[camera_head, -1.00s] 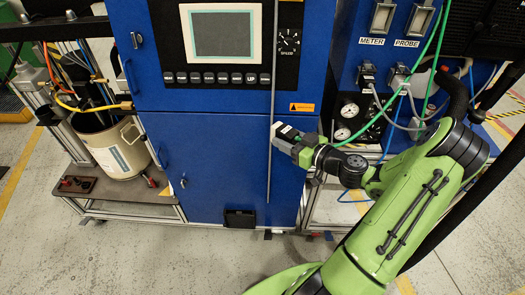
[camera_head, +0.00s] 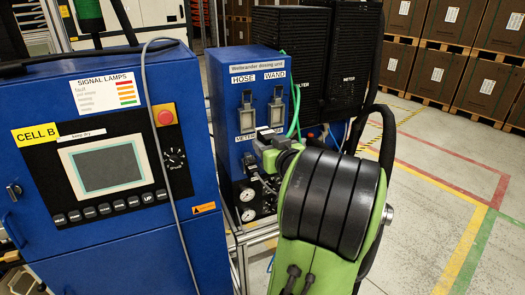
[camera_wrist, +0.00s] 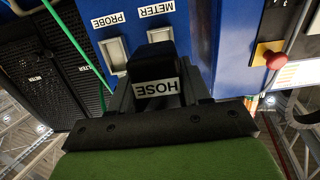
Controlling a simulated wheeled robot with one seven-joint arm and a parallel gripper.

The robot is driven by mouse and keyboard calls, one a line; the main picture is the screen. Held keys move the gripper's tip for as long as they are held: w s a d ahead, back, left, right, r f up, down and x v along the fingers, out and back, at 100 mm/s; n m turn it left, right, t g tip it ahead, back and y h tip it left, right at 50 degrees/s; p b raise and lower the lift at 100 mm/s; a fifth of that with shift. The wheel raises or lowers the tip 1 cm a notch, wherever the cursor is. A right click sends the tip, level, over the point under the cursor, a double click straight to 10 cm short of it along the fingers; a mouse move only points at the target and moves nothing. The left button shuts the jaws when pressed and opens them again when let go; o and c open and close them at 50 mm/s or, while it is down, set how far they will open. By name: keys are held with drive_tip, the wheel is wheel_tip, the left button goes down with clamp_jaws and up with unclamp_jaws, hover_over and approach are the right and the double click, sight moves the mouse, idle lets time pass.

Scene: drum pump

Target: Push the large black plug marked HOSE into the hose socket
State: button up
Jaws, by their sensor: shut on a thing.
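The black plug marked HOSE (camera_wrist: 157,88) is held between the dark fingers of my gripper (camera_wrist: 158,100) in the wrist view, where its label reads upside down. In the head view my gripper (camera_head: 270,151) is in front of the blue dosing unit, below its sockets. The grey hose socket (camera_head: 247,112) is under the HOSE label, left of the WAND socket (camera_head: 276,106). In the wrist view the plug overlaps the hose socket area and hides most of it. The WAND socket (camera_wrist: 116,54) shows beside it, empty. The gap between plug and socket cannot be judged.
Plugs with cables sit below the METER and PROBE labels, partly hidden by my arm. Green hoses (camera_head: 296,110) hang right of the sockets. The blue cabinet (camera_head: 110,150) with screen and red button (camera_head: 165,117) stands left. Black mesh boxes (camera_head: 345,65) stand right.

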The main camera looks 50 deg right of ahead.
sight(257, 133)
drive_tip(key=shift+w+d+r+p, duration=0.1)
drive_tip(key=shift+w+d+p, duration=0.35)
drive_tip(key=shift+w+p, duration=0.35)
drive_tip(key=shift+w+d+r+p, duration=0.1)
drive_tip(key=shift+w+d+p, duration=0.4)
drive_tip(key=shift+w+p, duration=0.3)
drive_tip(key=shift+w+d+r+p, duration=0.1)
drive_tip(key=shift+w+d+p, duration=0.35)
drive_tip(key=shift+w+p, duration=0.35)
drive_tip(key=shift+f+b, duration=0.3)
drive_tip(key=shift+b, duration=0.2)
drive_tip(key=shift+b, duration=0.3)
drive_tip(key=shift+w+d+r, duration=0.1)
drive_tip(key=shift+w, duration=0.15)
drive_tip(key=shift+w+d, duration=0.1)
drive_tip(key=shift+w, duration=0.1)
drive_tip(key=shift+b, duration=0.55)
drive_tip(key=shift+w+d, duration=0.15)
drive_tip(key=shift+w, duration=0.05)
drive_tip(key=shift+b, duration=0.7)
